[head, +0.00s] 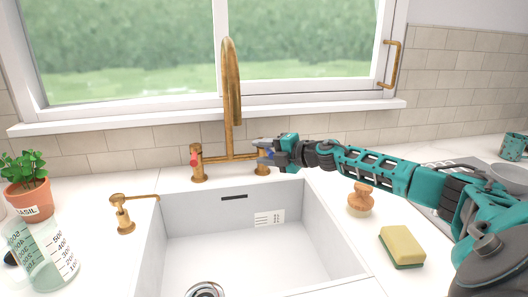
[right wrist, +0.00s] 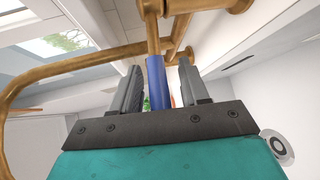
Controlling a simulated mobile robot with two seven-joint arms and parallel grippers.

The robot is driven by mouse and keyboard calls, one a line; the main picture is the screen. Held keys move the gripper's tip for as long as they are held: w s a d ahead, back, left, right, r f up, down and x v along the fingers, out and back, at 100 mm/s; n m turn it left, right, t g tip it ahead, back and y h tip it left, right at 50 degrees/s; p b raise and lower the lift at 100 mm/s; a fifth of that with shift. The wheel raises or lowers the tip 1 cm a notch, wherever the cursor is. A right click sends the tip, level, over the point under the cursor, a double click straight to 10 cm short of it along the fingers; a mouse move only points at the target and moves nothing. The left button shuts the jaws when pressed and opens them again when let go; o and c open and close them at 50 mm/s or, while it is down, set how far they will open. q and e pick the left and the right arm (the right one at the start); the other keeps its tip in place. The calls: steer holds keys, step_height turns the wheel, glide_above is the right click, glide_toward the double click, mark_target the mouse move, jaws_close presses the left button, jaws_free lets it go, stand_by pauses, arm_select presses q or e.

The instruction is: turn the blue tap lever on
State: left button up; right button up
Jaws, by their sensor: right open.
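The brass tap (head: 229,100) stands behind the white sink, with a red lever (head: 194,158) on its left post. The blue lever (head: 262,154) on the right post is partly hidden by my right gripper (head: 264,143). In the right wrist view the blue lever (right wrist: 156,84) lies between the two grey fingers of my right gripper (right wrist: 160,80), with a gap visible to the right finger. The jaws are open around the lever. I cannot tell whether the left finger touches it. My left gripper is not in view.
The sink (head: 317,220) lies in front of the tap. A soap dispenser (head: 124,215), measuring jug (head: 42,255) and basil pot (head: 28,198) stand left. A wooden brush (head: 361,199) and yellow sponge (head: 402,246) lie on the right counter, beneath or near my right arm.

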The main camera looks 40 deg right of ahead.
jaws_close()
stand_by(0.3)
